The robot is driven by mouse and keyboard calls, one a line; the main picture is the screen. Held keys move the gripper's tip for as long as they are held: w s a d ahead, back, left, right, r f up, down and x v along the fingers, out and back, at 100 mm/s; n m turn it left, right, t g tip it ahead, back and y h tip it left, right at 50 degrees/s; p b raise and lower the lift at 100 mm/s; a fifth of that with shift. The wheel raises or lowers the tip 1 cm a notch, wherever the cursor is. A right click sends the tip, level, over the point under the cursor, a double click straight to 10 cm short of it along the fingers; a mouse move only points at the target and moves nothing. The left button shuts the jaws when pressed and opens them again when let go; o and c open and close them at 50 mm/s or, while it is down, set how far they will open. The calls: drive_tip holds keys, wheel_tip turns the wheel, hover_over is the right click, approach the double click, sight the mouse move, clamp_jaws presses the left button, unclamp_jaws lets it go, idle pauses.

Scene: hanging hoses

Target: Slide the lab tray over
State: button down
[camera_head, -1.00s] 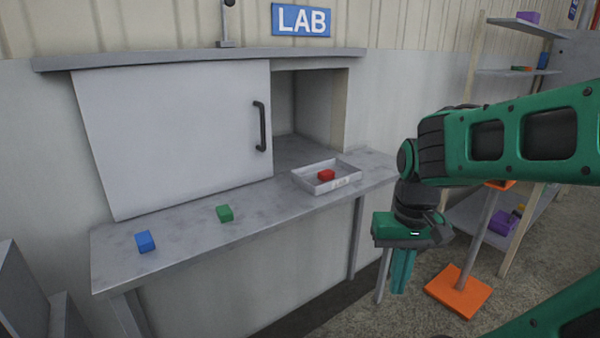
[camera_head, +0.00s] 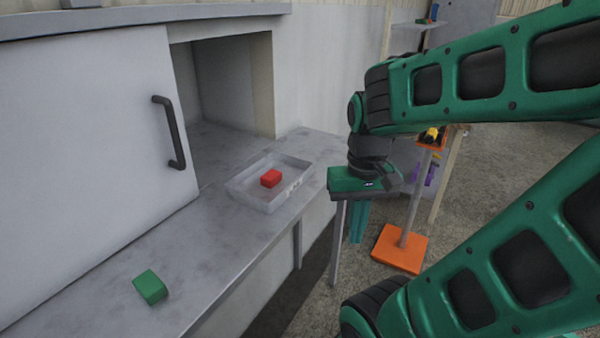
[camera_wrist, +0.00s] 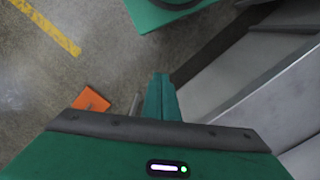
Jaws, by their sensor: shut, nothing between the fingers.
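The lab tray (camera_head: 262,206) is a shallow grey-white tray with a red block (camera_head: 271,178) inside. It sits on the grey counter (camera_head: 200,262) near its right end, in front of the open part of the wall hatch. My gripper (camera_head: 359,222) is right of the tray, apart from it, beyond the counter's edge, with its teal fingers pointing down. The fingers are together and empty, as the wrist view (camera_wrist: 161,97) also shows. The tray cannot be made out in the wrist view.
A white sliding door (camera_head: 90,160) with a dark handle (camera_head: 170,132) covers the hatch's left part. A green block (camera_head: 150,287) lies on the counter. An orange-based stand (camera_head: 399,249) and shelves are beyond my gripper. The counter between green block and tray is clear.

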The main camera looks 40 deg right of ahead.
drive_tip(key=shift+w+a, duration=0.1)
drive_tip(key=shift+w, duration=0.15)
drive_tip(key=w+d+r+n, duration=0.3)
drive_tip(key=w+r+n, duration=0.15)
drive_tip(key=w, duration=0.55)
drive_tip(key=w+d+r+n, duration=0.25)
drive_tip(key=w+n, duration=0.35)
drive_tip(key=w, duration=0.4)
wheel_tip(320, 180, down, 9)
drive_tip(key=shift+s+a+f, duration=0.1)
drive_tip(key=shift+s+a, duration=0.05)
drive_tip(key=shift+w+a+r, duration=0.1)
drive_tip(key=shift+w+a, duration=0.15)
drive_tip(key=shift+w, duration=0.4)
drive_tip(key=shift+w+a+r, duration=0.1)
drive_tip(key=shift+w+a, duration=0.1)
drive_tip(key=shift+w, duration=0.4)
drive_tip(key=shift+w+a, duration=0.2)
drive_tip(key=shift+w, duration=0.45)
